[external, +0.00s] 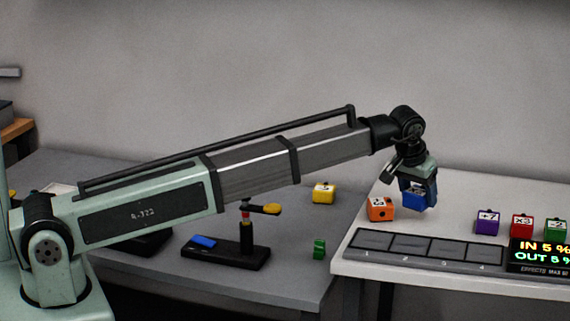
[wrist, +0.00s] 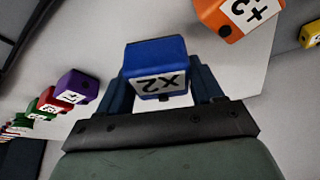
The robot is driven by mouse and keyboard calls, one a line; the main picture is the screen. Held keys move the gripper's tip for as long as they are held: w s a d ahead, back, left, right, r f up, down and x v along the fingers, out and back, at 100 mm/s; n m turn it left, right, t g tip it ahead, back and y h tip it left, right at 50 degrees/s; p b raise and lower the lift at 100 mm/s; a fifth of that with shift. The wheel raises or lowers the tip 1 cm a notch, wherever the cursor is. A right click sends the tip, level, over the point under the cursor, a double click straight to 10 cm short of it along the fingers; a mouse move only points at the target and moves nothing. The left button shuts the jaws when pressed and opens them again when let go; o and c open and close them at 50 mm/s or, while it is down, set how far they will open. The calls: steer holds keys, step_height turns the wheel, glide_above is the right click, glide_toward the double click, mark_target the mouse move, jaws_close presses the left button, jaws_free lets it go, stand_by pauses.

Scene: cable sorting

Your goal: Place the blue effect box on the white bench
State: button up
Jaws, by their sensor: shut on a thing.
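The blue effect box (external: 414,201) is between the fingers of my gripper (external: 418,190), over the left part of the white bench (external: 470,190). In the wrist view the blue box (wrist: 157,62) shows an "x2" label, and my gripper (wrist: 160,90) is shut on it with one dark finger at each side. I cannot tell whether the underside of the box touches the bench or is slightly above it.
An orange box (external: 380,208) stands close left of the blue box. Purple (external: 487,222), red (external: 522,225) and green (external: 555,228) boxes stand to the right. A slotted strip (external: 425,246) lies along the bench front. A yellow box (external: 324,193) is on the grey table.

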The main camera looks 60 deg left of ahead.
mark_target(417, 208)
steer(key=shift+f, duration=1.95)
steer(key=shift+f, duration=0.1)
steer(key=o, duration=0.9)
steer(key=shift+c, duration=0.2)
steer(key=v, duration=1.2)
steer(key=shift+o, duration=0.3)
